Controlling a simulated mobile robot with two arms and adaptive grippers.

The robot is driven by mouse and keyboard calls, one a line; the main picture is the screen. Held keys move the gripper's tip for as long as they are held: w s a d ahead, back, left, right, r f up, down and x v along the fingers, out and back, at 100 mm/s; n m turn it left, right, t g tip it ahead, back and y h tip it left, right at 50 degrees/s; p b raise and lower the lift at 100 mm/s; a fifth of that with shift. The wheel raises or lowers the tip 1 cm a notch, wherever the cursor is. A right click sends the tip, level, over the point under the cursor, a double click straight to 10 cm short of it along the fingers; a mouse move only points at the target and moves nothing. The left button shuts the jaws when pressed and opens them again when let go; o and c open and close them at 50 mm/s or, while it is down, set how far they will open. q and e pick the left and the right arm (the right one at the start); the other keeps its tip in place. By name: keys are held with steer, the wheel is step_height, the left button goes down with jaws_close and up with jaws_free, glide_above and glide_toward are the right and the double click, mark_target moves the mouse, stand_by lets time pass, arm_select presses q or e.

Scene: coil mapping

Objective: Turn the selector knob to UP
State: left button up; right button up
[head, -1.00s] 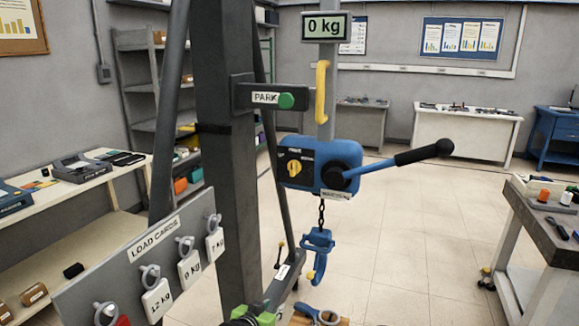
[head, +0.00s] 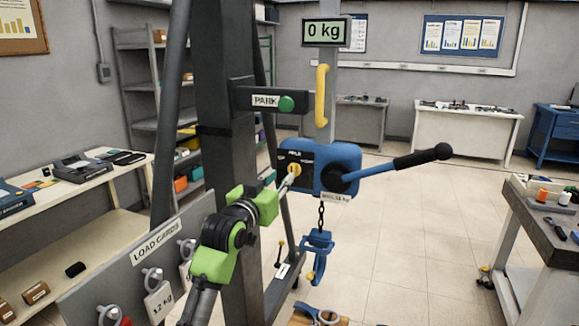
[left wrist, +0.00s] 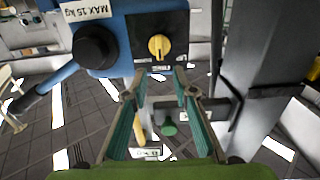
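The yellow selector knob (head: 295,169) sits on a black plate (left wrist: 179,28) on the blue hoist body (head: 346,155). Its plate lettering is too small to read surely, so I cannot tell which setting it points to. My left gripper (head: 287,184) reaches up from below, its fingertips close to the knob and partly in front of it. In the left wrist view, the fingers (left wrist: 160,73) are apart with nothing between their tips. There the knob (left wrist: 158,47) lies just beyond them, roughly centred on the gap. My right gripper is out of view.
A blue lever with a black grip (head: 423,157) sticks out right of the hoist. A chain and blue hook (head: 318,243) hang below. The grey post (head: 225,120) stands left, with a PARK bracket (head: 271,101) above. The load card board (head: 130,262) is lower left.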

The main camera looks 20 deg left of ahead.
mark_target(292, 167)
arm_select(q)
steer(key=w+p, duration=0.1)
steer(key=w, duration=0.6)
steer(key=shift+w+d+p, duration=0.15)
steer(key=shift+w+p, duration=0.15)
steer(key=shift+p, duration=0.1)
jaws_close()
